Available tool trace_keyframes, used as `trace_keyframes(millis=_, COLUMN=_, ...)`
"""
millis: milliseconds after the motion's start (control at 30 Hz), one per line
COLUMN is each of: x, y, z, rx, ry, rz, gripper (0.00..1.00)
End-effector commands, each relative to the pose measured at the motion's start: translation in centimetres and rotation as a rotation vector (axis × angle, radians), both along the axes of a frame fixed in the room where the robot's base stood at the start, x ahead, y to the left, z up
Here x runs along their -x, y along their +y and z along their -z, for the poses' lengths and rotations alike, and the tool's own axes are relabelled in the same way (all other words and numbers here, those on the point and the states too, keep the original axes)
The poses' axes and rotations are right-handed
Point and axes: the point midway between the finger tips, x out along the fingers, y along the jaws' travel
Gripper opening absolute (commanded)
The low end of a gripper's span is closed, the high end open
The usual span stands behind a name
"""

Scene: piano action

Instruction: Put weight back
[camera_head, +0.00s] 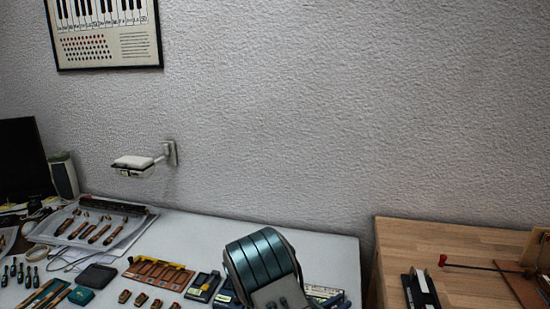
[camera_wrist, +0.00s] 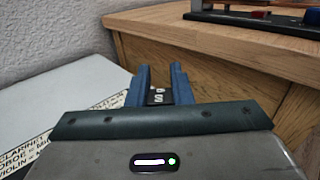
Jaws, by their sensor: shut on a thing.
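My gripper (camera_wrist: 158,83) shows in the wrist view with its two blue fingers pointing away from the camera. It is shut on a small dark weight (camera_wrist: 157,97) with white characters on it. Most of the weight is hidden between the fingers. The fingers are in front of the wooden side of a bench (camera_wrist: 205,70). In the head view my own arm covers the front of the white table, and I cannot make out the fingertips or the weight there.
The white table (camera_head: 205,228) holds a tray of tools (camera_head: 90,228), a dark box (camera_head: 97,276) and several small parts. The wooden bench (camera_head: 460,243) at the right bears a black stand (camera_head: 420,290) and a red-tipped rod (camera_head: 470,266).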

Motion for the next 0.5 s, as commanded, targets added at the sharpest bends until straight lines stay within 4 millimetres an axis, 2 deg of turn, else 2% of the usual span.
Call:
trace_keyframes(millis=100, x=0.1, y=2.2, z=1.7, rx=0.001, ry=0.002, rz=-0.058, gripper=0.0)
trace_keyframes(millis=200, x=0.2, y=3.0, z=2.2, rx=0.003, ry=-0.001, rz=-0.084, gripper=0.0)
trace_keyframes(millis=500, x=-0.1, y=2.7, z=2.0, rx=0.03, ry=-0.012, rz=-0.282, gripper=0.0)
